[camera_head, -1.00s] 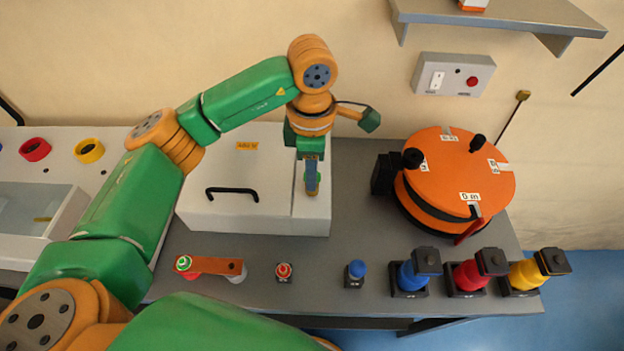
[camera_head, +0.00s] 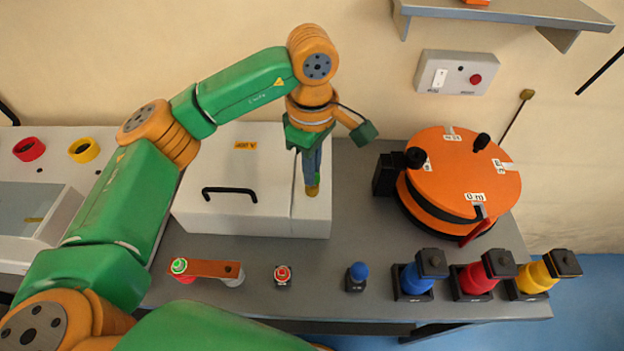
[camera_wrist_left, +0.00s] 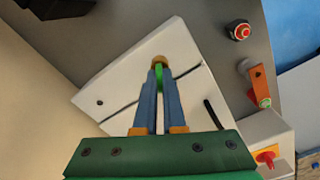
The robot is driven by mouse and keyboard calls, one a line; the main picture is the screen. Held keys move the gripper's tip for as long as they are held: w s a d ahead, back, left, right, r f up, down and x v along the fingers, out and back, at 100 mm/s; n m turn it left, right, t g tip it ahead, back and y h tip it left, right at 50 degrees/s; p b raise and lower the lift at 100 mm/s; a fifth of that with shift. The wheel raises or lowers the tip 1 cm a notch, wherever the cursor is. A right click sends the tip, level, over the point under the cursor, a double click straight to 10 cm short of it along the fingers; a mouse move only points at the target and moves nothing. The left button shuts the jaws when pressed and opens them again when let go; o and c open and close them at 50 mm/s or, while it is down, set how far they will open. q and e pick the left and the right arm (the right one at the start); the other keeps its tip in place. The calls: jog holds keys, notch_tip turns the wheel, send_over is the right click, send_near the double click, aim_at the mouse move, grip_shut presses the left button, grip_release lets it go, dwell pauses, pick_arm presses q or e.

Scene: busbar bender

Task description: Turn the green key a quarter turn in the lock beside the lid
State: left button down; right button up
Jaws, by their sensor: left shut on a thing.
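The white box (camera_head: 250,222) carries a lid (camera_head: 222,165) with a black handle (camera_head: 230,193). A narrow white strip lies beside the lid on its right. My left gripper (camera_head: 312,188) points down onto this strip. In the left wrist view my left gripper (camera_wrist_left: 159,68) is shut on the green key (camera_wrist_left: 158,82), which shows between the blue fingers. A brass-coloured round part (camera_wrist_left: 159,59) shows at the fingertips, at the strip. The fingers hide most of the key and the lock. My right gripper is out of view.
Right of the box stands an orange round drum (camera_head: 455,180). Along the table's front are an orange bar (camera_head: 205,268), a red button (camera_head: 282,275), a blue knob (camera_head: 358,272) and blue, red and yellow connectors (camera_head: 480,275). A grey switch box (camera_head: 455,73) hangs on the wall.

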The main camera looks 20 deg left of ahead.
pick_arm(q)
jog(key=shift+f+m+b, duration=0.15)
jog(key=shift+m+b, duration=0.15)
jog(key=shift+m, duration=2.6)
jog(key=m, duration=0.3)
jog(key=shift+b, duration=0.35)
jog(key=m, duration=0.3)
jog(key=c, duration=1.4)
grip_release()
jog(key=shift+m, duration=1)
jog(key=shift+c, duration=0.2)
jog(key=o, duration=0.5)
jog(key=shift+w, duration=0.15)
